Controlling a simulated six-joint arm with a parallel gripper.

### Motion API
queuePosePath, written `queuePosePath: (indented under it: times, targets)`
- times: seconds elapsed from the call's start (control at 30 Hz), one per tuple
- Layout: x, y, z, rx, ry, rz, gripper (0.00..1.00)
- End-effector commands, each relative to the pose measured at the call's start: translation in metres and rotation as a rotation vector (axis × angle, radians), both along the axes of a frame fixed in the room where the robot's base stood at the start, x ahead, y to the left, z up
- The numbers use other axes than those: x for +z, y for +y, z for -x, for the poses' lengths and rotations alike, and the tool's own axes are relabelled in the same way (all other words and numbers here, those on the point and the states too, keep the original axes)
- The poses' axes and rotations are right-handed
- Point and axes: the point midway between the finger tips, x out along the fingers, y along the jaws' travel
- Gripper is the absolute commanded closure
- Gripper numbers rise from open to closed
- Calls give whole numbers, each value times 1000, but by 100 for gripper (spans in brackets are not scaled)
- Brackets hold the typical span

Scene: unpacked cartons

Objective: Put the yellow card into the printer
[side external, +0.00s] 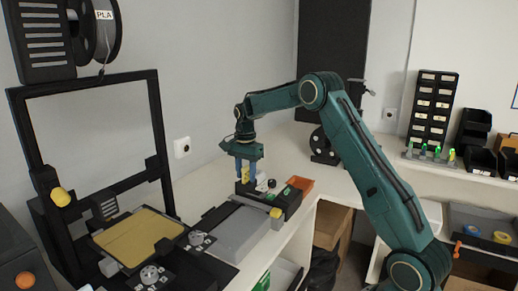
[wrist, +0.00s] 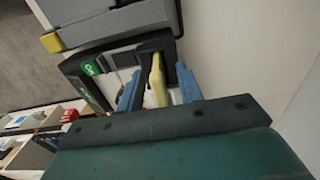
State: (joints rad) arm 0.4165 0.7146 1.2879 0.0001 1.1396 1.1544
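The yellow card (side external: 245,174) stands upright at the far end of a black box (side external: 284,199). In the wrist view the yellow card (wrist: 157,82) lies between my gripper's two blue fingers, with a gap on each side. My gripper (side external: 246,181) points down over the box, fingers open on both sides of the card; the fingers also show in the wrist view (wrist: 158,90). Whether the card's lower end sits in the box is hard to tell. The printer (side external: 92,82) is a black frame at the left, with a yellow plate (side external: 138,238) on its bed.
A grey slab (side external: 228,233) lies between the printer and the black box. An orange tray (side external: 302,184) sits behind the box. Black knobbed parts (side external: 198,239) stand by the printer's right side. The bench edge runs close along the right of the slab.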

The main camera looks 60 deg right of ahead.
Motion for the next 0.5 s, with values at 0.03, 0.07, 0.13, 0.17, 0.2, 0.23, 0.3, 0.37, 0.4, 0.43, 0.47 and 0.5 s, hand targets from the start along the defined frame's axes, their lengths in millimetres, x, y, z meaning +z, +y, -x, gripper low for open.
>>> queuePosePath:
  times: [0.03,0.07,0.13,0.17,0.2,0.23,0.3,0.37,0.4,0.43,0.47,0.5]
  targets:
    - [0,0,0,0,0,0,64]
    - [0,0,0,0,0,0,64]
    - [0,0,0,0,0,0,64]
    - [0,0,0,0,0,0,64]
    - [1,0,0,0,-1,0,64]
    - [1,0,0,0,-1,0,64]
    - [3,0,0,0,-1,0,64]
    - [5,0,0,0,-2,1,64]
    - [7,0,0,0,-2,1,64]
    - [9,0,-1,0,-3,1,64]
    - [12,0,-1,0,-3,1,64]
    - [16,0,-1,0,-3,1,64]
